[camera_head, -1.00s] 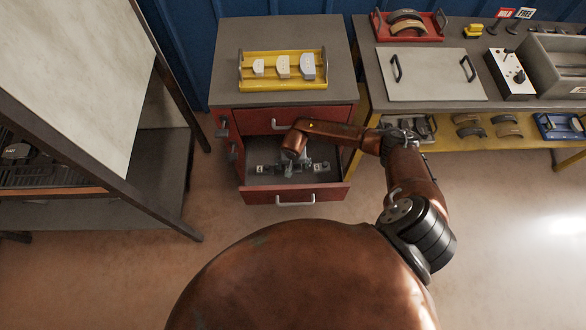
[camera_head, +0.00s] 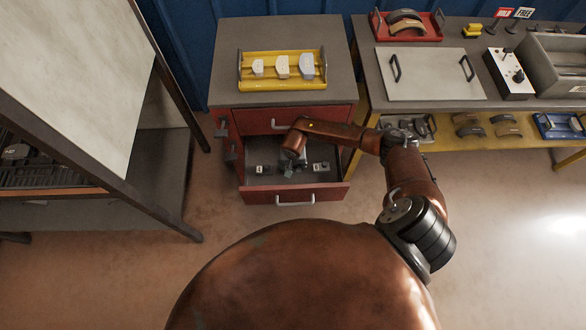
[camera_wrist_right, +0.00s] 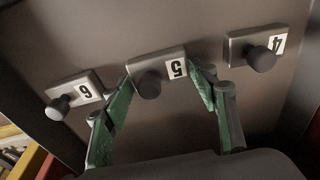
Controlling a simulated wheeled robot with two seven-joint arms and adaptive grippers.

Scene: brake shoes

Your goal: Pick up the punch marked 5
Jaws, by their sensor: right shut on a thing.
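The punch marked 5 (camera_wrist_right: 150,85) is a small grey block with a dark round knob and a white label, in the open drawer (camera_head: 271,198). My right gripper (camera_head: 290,167) reaches down into the drawer. In the right wrist view its green-padded fingers (camera_wrist_right: 160,85) are shut on the punch marked 5, one at each side. The punch marked 6 (camera_wrist_right: 74,95) lies to the left in that view and the punch marked 4 (camera_wrist_right: 258,48) to the right, both apart from the fingers. My left gripper is out of view.
A yellow tray (camera_head: 283,87) with several pale blocks stands on the cabinet top (camera_head: 225,45). A bench (camera_head: 510,115) with a white lidded panel (camera_head: 430,75) and a control box (camera_head: 510,74) is to the right. A dark-framed table stands at left.

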